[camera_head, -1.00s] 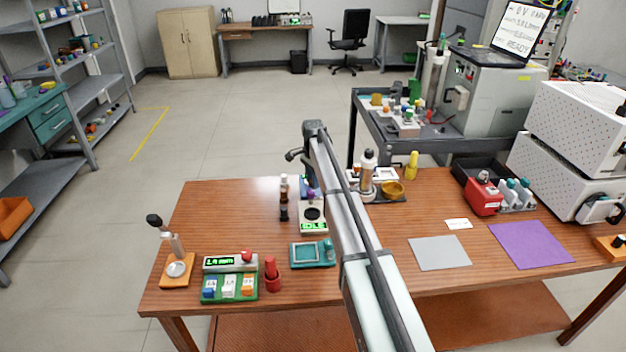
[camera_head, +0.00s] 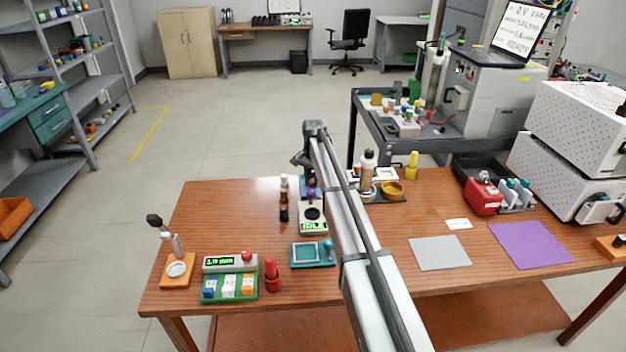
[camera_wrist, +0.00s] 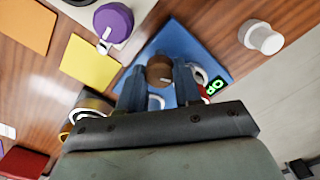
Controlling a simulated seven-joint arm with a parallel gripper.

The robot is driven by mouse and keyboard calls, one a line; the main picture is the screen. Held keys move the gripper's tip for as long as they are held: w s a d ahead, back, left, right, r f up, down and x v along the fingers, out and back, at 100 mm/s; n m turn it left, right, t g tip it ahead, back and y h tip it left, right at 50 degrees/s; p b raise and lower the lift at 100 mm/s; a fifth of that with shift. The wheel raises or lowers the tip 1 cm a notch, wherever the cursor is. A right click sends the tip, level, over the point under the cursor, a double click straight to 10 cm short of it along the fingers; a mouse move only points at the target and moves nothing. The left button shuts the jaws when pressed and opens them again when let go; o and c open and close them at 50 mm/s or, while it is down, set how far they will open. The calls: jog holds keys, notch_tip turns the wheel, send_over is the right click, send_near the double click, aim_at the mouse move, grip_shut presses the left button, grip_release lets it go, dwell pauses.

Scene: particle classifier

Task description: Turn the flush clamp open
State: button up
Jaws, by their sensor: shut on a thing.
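In the wrist view, a brown round knob (camera_wrist: 160,72) with a small pale mark stands on a blue base plate (camera_wrist: 174,40). It appears to be the flush clamp's knob, but no label confirms this. My gripper (camera_wrist: 160,66) points down over the plate, with one finger on each side of the knob, shut on it. The wrist body hides the near part of the plate. A small green-lit display (camera_wrist: 215,86) sits at the plate's right edge. In the head view, my arm hides most of this device, and the fingers cannot be made out there.
A purple-topped knob (camera_wrist: 112,22) stands beside a yellow mat (camera_wrist: 90,64) in the wrist view. A white cylinder (camera_wrist: 262,38) stands near the table edge. In the head view, dark bottles (camera_head: 284,200) stand close left of my arm; a grey mat (camera_head: 440,253) lies to its right.

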aim_at(313, 180)
jog(key=n, duration=1.3)
dwell(0.7)
jog(key=o, duration=1)
jog(key=shift+o, duration=0.2)
jog(key=shift+r, duration=0.1)
notch_tip(313, 180, up, 14)
